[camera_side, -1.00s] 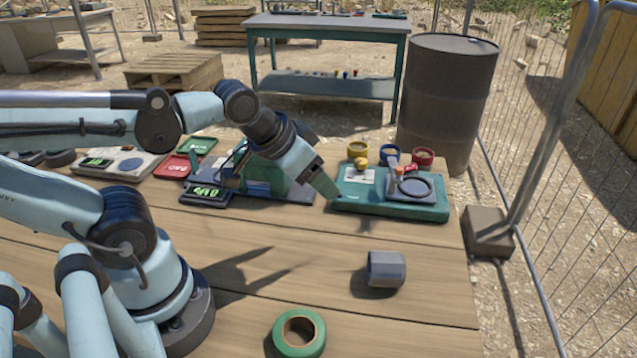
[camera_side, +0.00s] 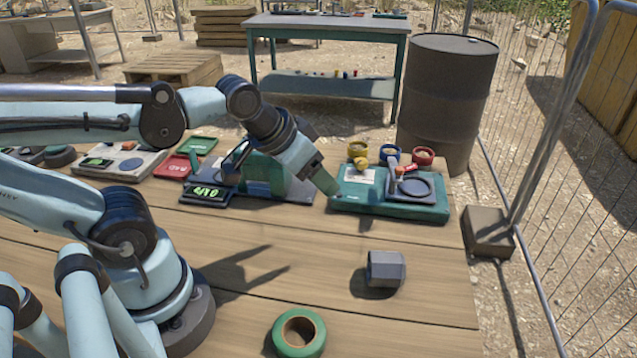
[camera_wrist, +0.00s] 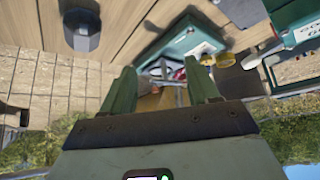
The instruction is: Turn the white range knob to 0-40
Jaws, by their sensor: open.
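My gripper (camera_side: 327,186) is over the table, just left of the green case (camera_side: 430,211) in the side view. In the wrist view my gripper (camera_wrist: 161,80) has its two green fingers apart with nothing held between them. The green case (camera_wrist: 166,46) shows beyond the fingertips, with a white label (camera_wrist: 203,48) on it. A blue-green device with a lit green display (camera_side: 207,192) stands left of my gripper, partly behind it. I cannot make out a white range knob or its markings in either view.
A grey hexagonal block (camera_side: 386,268) and a green tape roll (camera_side: 299,333) lie on the front table. Red and green trays lie at the back left. Bare planks lie between.

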